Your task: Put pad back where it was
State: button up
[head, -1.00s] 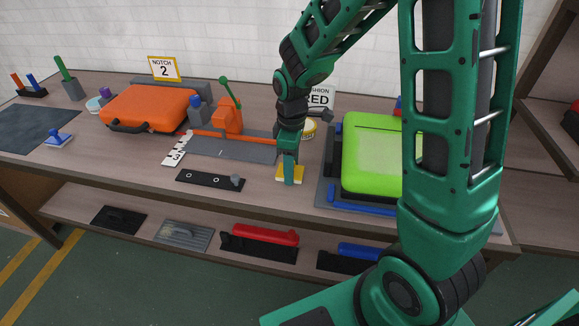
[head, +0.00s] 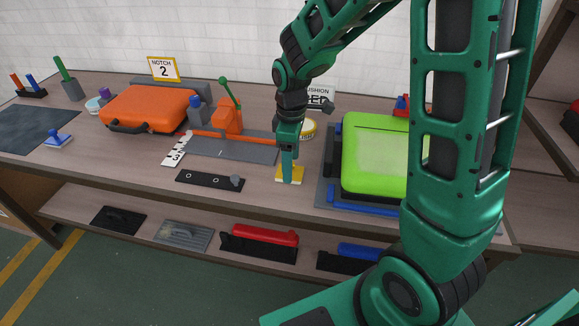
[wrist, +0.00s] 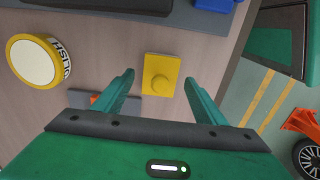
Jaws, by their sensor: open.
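The wrist view shows the pad (wrist: 160,64) whole, just beyond my fingertips. My gripper (head: 287,181) points down over the pad and partly hides it in the head view. In the wrist view my gripper (wrist: 158,81) is open, with a finger on either side of the knob's line and nothing between them. I cannot tell the exact height of the fingertips above the bench. A yellow polish tin (head: 308,129) stands behind; it also shows in the wrist view (wrist: 34,62).
A lime-green case (head: 375,150) on a grey and blue base stands right of the pad. A black strip with a grey knob (head: 208,180) and an orange clamp tool (head: 228,120) are left. A blue-handled block (head: 58,139) sits farther left. The lower shelf holds several tools.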

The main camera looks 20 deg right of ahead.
notch_tip(320, 180, up, 10)
jog(key=s+d+r+m, duration=0.1)
jog(key=s+d+m, duration=0.2)
jog(key=s+d, duration=0.1)
jog(key=s+d+m, duration=0.3)
jog(key=s+d, duration=0.1)
jog(key=s+d+r+m, duration=0.1)
jog(key=s+d+m, duration=0.2)
jog(key=s+d, duration=0.2)
jog(key=shift+r+m, duration=0.3)
jog(key=s+d+f+m, duration=0.1)
jog(key=s+d+m, duration=0.3)
jog(key=s+m, duration=0.4)
jog(key=s, duration=0.4)
jog(key=shift+s, duration=0.2)
jog(key=shift+f, duration=0.1)
